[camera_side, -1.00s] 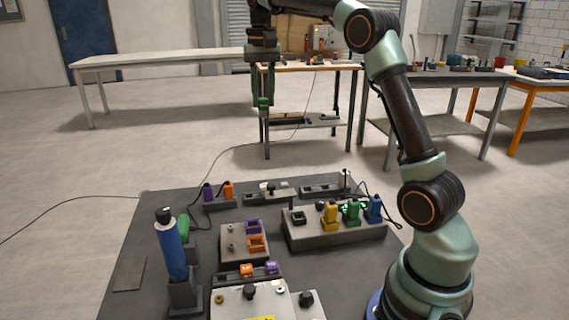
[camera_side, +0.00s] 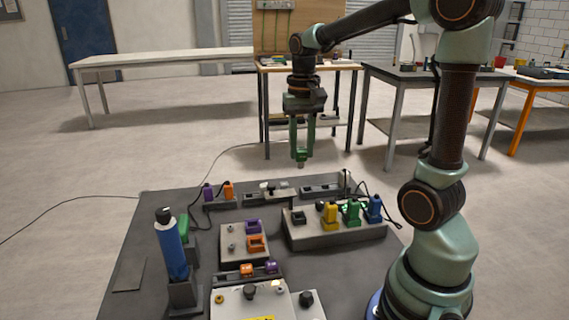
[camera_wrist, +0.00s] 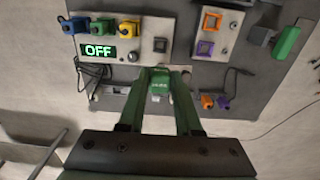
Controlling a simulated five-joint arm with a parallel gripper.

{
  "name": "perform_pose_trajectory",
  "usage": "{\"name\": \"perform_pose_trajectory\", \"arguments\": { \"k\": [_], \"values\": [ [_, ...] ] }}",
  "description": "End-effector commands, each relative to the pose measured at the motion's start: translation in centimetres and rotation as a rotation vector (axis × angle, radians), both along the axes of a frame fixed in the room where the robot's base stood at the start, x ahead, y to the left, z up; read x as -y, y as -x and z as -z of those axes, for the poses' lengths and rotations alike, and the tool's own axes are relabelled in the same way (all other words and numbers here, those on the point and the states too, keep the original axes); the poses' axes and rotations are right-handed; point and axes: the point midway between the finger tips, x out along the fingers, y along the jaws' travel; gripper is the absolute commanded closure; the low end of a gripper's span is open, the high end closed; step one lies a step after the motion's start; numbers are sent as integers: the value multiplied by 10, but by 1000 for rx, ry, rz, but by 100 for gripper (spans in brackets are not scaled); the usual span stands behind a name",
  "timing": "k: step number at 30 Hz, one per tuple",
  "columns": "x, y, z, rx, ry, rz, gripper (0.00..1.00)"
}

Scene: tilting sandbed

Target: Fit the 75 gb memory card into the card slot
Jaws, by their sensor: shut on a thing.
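My gripper (camera_side: 301,152) hangs above the far part of the dark board, pointing down. Its green fingers are shut on a small green piece (camera_wrist: 160,82), which has pale lettering too small to read and a pale lower end. I take it as the memory card. In the side view the green piece (camera_side: 301,157) sits between the fingertips, clear of the board. Low grey blocks with dark recesses stand along the far edge: one at centre (camera_side: 252,194) and one further right (camera_side: 318,191). I cannot tell which is the card slot.
A grey panel (camera_side: 300,238) carries yellow, green and blue plugs; its display (camera_wrist: 98,51) reads OFF. A block with purple and orange square sockets (camera_side: 230,257), small purple and orange pieces (camera_wrist: 215,102), and a blue cylinder (camera_side: 173,250) stand on the board (camera_side: 128,275). Cables lie near the far edge.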

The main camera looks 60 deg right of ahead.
Motion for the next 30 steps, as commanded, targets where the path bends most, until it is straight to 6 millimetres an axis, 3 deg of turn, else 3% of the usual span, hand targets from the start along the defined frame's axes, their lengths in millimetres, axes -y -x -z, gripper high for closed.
{"name": "perform_pose_trajectory", "arguments": {
  "k": [6, 10, 30],
  "values": [
    [-1, 1, 59, -7, -3, 0, 100],
    [0, 0, 81, -4, -1, 0, 100],
    [-1, 0, 100, -1, 0, 0, 100]
  ]
}}
